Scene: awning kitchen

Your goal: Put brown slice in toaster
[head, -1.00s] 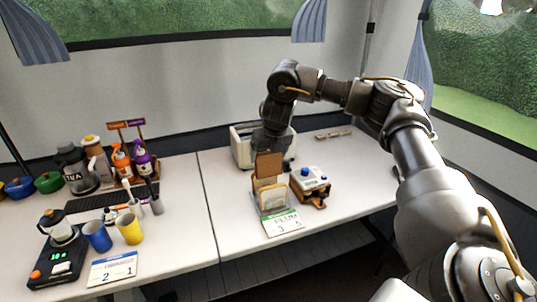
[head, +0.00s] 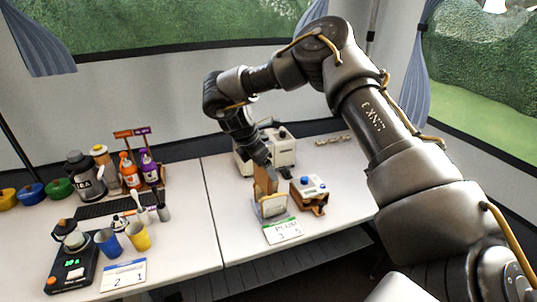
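The brown slice (head: 265,178) is upright at the fingertips of my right gripper (head: 260,162), which points down from above and appears shut on its top edge. The slice is above and behind a small rack (head: 271,208) with lighter slices in it; its lower edge overlaps the rack in the picture, so I cannot tell whether it is clear of it. The white toaster (head: 284,150) stands just behind, partly hidden by my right gripper and arm. My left gripper is not in view.
A brown stand with a blue-topped white item (head: 309,188) sits right of the rack. A number card (head: 283,230) lies in front. Blue (head: 109,242) and yellow (head: 138,236) cups and bottles (head: 130,172) are on the left table.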

